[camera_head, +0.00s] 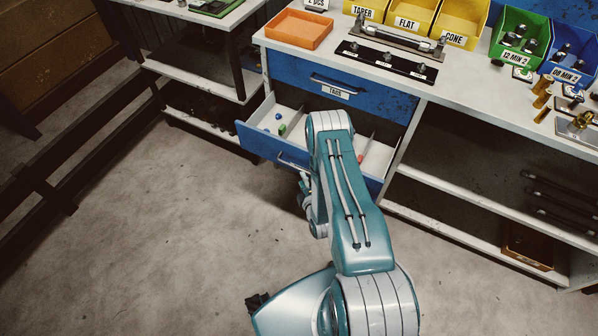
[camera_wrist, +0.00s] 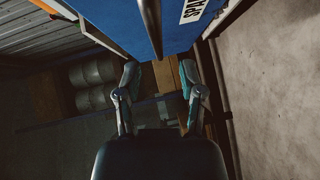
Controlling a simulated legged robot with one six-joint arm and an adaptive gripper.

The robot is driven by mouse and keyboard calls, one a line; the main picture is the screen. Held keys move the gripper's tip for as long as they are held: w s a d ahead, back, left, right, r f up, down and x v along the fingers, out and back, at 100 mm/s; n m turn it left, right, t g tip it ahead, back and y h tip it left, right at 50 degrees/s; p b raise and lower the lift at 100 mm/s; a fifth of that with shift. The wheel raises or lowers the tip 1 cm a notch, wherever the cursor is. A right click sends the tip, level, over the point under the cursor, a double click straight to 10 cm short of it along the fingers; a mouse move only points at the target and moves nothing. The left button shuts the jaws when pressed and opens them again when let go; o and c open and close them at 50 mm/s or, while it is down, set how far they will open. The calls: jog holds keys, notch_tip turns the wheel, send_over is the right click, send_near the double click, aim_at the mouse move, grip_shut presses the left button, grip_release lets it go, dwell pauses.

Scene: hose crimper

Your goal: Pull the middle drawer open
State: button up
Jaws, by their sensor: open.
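The blue middle drawer (camera_head: 262,146) stands pulled out below the shut top drawer (camera_head: 350,92) labelled TAGS. Small blue, green and red parts lie in its light, divided inside. Its handle (camera_head: 289,161) shows at the front, partly covered by my arm. My gripper (camera_head: 305,192) is mostly hidden behind my arm, low in front of this drawer. In the wrist view my gripper (camera_wrist: 160,74) is open, its two fingers apart. A blue drawer front (camera_wrist: 120,22) with a white label and a bar-like handle (camera_wrist: 150,25) lies just beyond the fingertips. I cannot tell if they touch the handle.
The bench top holds an orange tray (camera_head: 299,29), yellow bins (camera_head: 412,16), a green bin (camera_head: 519,33) and a blue bin (camera_head: 575,50). Open shelves (camera_head: 470,170) are at right. A side rack (camera_head: 205,70) stands left. The concrete floor (camera_head: 180,240) in front is clear.

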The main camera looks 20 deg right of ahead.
jog(key=s, duration=0.6)
jog(key=shift+a+r, duration=0.35)
jog(key=shift+r, duration=0.05)
jog(key=w+r+m+g, duration=0.2)
jog(key=w+r, duration=0.4)
jog(key=r, duration=0.5)
jog(key=w+r+m+g, duration=0.2)
jog(key=w+r, duration=0.5)
jog(key=r, duration=0.3)
notch_tip(320, 180, up, 10)
jog(key=s+a+m+g, duration=0.1)
jog(key=s+a+m, duration=0.1)
jog(key=m, duration=0.1)
jog(key=s+a+r+m+g+y, duration=0.1)
jog(key=s+a+r+m+g, duration=0.3)
jog(key=s+r, duration=0.95)
jog(key=s+a+r+m+g, duration=0.1)
jog(key=s+a+r+m, duration=0.1)
jog(key=s, duration=0.6)
jog(key=s+a+r+m, duration=0.2)
jog(key=s+r, duration=0.1)
jog(key=s, duration=0.5)
jog(key=shift+a+g+y, duration=0.2)
jog(key=shift+g+y, duration=0.2)
